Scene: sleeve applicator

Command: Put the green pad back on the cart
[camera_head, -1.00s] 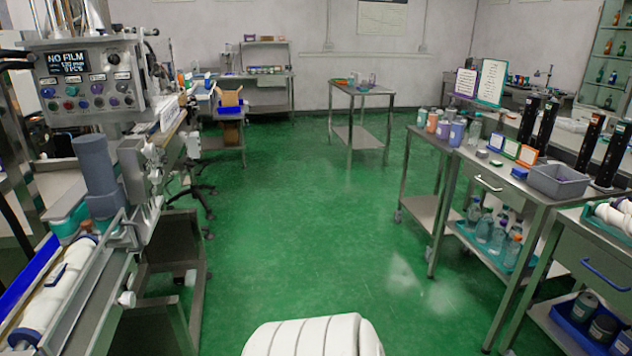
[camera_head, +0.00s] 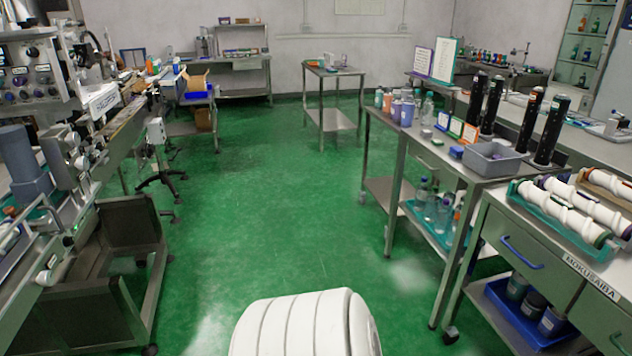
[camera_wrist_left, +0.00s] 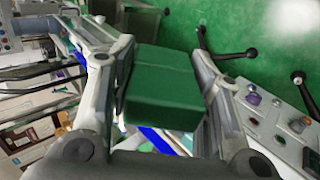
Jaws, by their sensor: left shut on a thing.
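In the left wrist view, my left gripper (camera_wrist_left: 162,52) is shut on the green pad (camera_wrist_left: 165,92), a boxy dark green block held between its two grey fingers. Neither the pad nor my left gripper shows in the head view. In the head view, a steel cart (camera_head: 481,183) stands right of centre, with bottles, a grey bin and small coloured items on top. A second steel cart (camera_head: 560,262), labelled MOKUSAIBA, stands nearer at the right, with white rollers on top. I cannot tell which cart the task means. My right gripper is not in view.
The machine (camera_head: 75,185) with a control panel runs along the left side. A small steel table (camera_head: 335,74) stands at the back. The green floor (camera_head: 275,205) between machine and carts is clear. Black rods (camera_head: 492,105) stand upright near the carts' far edge.

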